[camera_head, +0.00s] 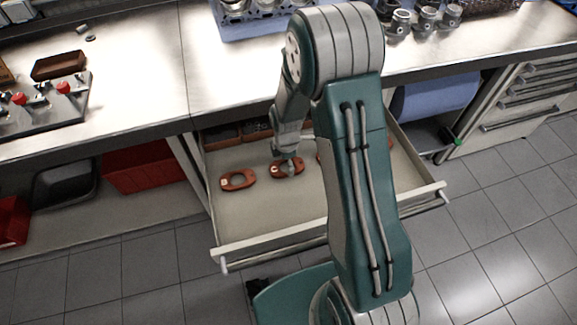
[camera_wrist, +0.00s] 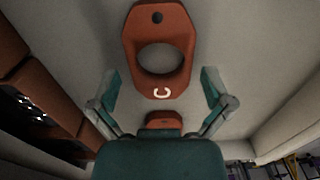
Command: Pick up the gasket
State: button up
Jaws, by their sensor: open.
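Flat orange-red gaskets lie in an open drawer (camera_head: 260,215). One gasket (camera_head: 227,186) lies at the drawer's left. Another gasket (camera_head: 276,172) is right under my gripper (camera_head: 290,164), which partly covers it. Part of a further red piece shows beside my arm. In the wrist view, a gasket (camera_wrist: 175,30) with a large round hole and a white C-shaped mark lies ahead of my open gripper (camera_wrist: 160,88), its marked end between the fingertips. A second orange piece (camera_wrist: 164,120) shows nearer, partly hidden by my gripper body. Nothing is held.
Small bins (camera_head: 222,137) line the drawer's back, under the workbench (camera_head: 150,60) edge. The drawer's front wall (camera_head: 275,240) and sides enclose the gaskets. A red crate (camera_head: 145,168) stands under the bench at left. The drawer's front floor is clear.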

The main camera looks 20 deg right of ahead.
jog(key=shift+a+f, duration=0.1)
jog(key=shift+f, duration=0.45)
jog(key=shift+a+f, duration=0.1)
jog(key=shift+a, duration=0.3)
jog(key=shift+d, duration=0.15)
jog(key=c, duration=0.9)
jog(key=shift+o, duration=0.2)
jog(key=shift+d, duration=0.15)
